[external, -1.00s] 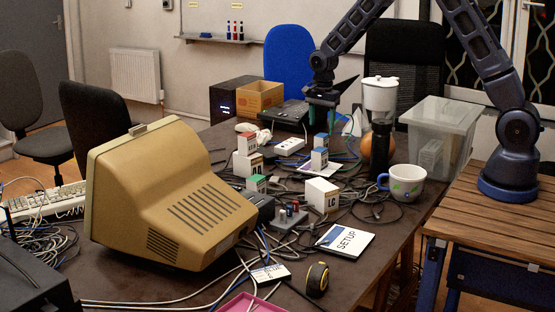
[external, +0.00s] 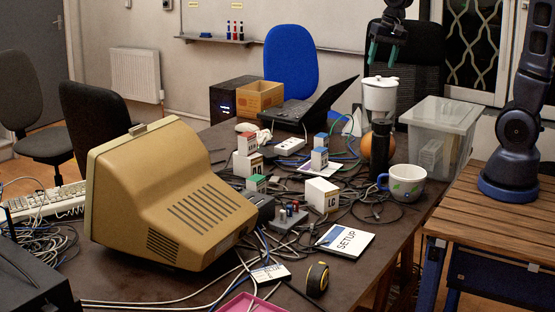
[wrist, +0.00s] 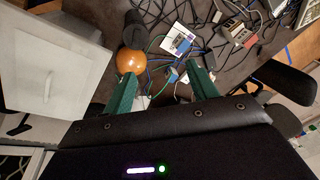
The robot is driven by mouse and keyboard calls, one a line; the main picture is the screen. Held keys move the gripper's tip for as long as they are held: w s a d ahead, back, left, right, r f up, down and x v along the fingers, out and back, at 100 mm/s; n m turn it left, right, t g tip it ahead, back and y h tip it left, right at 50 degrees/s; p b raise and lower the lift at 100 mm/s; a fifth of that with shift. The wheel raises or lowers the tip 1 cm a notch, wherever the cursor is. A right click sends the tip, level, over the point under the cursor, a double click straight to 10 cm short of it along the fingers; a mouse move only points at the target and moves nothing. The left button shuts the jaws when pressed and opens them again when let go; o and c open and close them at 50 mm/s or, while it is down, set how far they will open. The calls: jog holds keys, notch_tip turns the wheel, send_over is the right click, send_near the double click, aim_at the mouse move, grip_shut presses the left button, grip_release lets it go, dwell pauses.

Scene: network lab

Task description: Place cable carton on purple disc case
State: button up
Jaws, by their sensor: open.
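My gripper (external: 384,58) is high above the far right of the table in the external view. Its green fingers are open and apart, with nothing between them in the wrist view (wrist: 158,75). Several small cartons stand on the table; I cannot tell which is the cable carton. A blue-topped carton (external: 319,159) stands upright on or beside a thin pale flat item (external: 338,167), possibly the disc case; its purple colour is not clear. In the wrist view, a flat white-and-purple item (wrist: 178,38) lies among the cables, beyond the fingers.
An open laptop (external: 300,110) stands at the back. Cables cover the middle. A white LC box (external: 321,195) stands in front.

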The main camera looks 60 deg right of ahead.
jog(key=s+r+n+t, duration=0.2)
jog(key=s+n, duration=0.6)
jog(key=s, duration=1.3)
jog(key=shift+v, duration=1.05)
